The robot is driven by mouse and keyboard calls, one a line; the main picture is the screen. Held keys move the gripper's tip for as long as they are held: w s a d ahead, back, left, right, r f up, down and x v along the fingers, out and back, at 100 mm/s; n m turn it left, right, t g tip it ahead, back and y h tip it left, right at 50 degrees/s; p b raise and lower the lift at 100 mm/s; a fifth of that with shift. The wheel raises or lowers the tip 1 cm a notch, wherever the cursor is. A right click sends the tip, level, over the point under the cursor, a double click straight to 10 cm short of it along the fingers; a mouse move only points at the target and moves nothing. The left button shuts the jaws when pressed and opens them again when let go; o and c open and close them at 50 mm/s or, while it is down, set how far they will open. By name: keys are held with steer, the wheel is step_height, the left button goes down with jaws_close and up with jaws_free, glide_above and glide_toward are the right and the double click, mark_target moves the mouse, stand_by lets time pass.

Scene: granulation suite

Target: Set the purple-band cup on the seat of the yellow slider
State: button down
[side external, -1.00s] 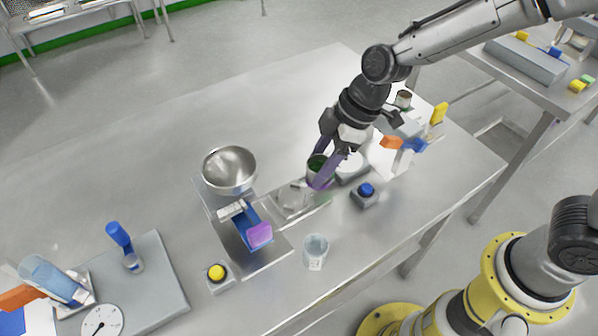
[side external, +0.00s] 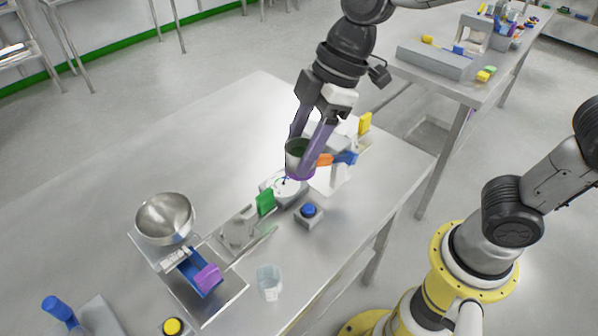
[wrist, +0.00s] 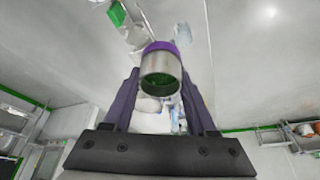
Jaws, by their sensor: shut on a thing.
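My gripper (side external: 307,150) is shut on the purple-band cup (side external: 298,157), a metal cup with a dark green inside. The cup is roughly upright, purple band at its base, above the table near the white dial (side external: 283,190). In the wrist view the cup (wrist: 160,72) sits between the fingers, its open mouth toward the camera. A yellow upright tab (side external: 364,123) stands at the right rear of the table; it may belong to the yellow slider, but its seat is not distinguishable. The cup and fingers hide part of that area.
A green tab (side external: 265,202) stands by a metal plate. Left are a steel bowl (side external: 165,218) and a blue slide with a purple block (side external: 207,278). A blue button (side external: 309,211) and clear beaker (side external: 269,282) are nearer. Orange (side external: 324,160) and blue (side external: 346,158) pieces crowd the cup's right.

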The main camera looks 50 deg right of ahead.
steer(key=shift+r, duration=0.95)
steer(key=w+d+m+t+h, duration=0.1)
steer(key=w+d+m, duration=0.3)
steer(key=d, duration=0.7)
steer(key=w+d+m+t+h, duration=0.15)
steer(key=w+d+m, duration=0.25)
steer(key=d, duration=0.6)
steer(key=w+d+m+h, duration=0.1)
steer(key=w+d+m, duration=0.3)
steer(key=d, duration=0.7)
steer(key=shift+a+f, duration=0.15)
steer(key=shift+f, duration=11.1)
steer(key=shift+f, duration=0.95)
steer(key=shift+c, duration=0.6)
jaws_free()
